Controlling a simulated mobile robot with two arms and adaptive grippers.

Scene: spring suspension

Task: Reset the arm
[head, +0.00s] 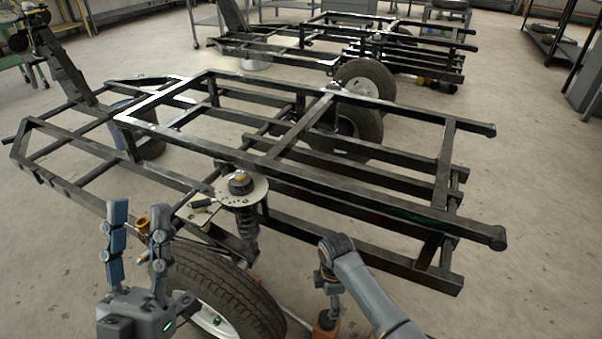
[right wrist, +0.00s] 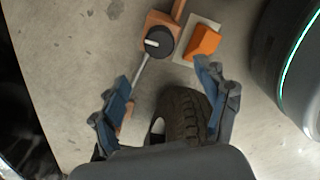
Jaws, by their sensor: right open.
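My left gripper (head: 139,208) is at the lower left of the head view, its two blue-grey fingers pointing up and apart, with nothing seen between them. It appears in front of the black trailer frame and beside the near wheel (head: 225,290). My right arm (head: 365,285) enters from the bottom right of the head view and bends at a joint below the frame's near rail; its fingers cannot be made out there. In the right wrist view my right gripper (right wrist: 162,88) is open and empty, with the tyre (right wrist: 184,118) showing beyond and between its fingers.
The black frame (head: 300,165) fills the middle. A spring strut (head: 245,215) with a round top plate stands at its near side. An orange tool (right wrist: 160,35) and orange block (right wrist: 203,42) lie beyond the right fingers. A second frame (head: 345,40) stands behind.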

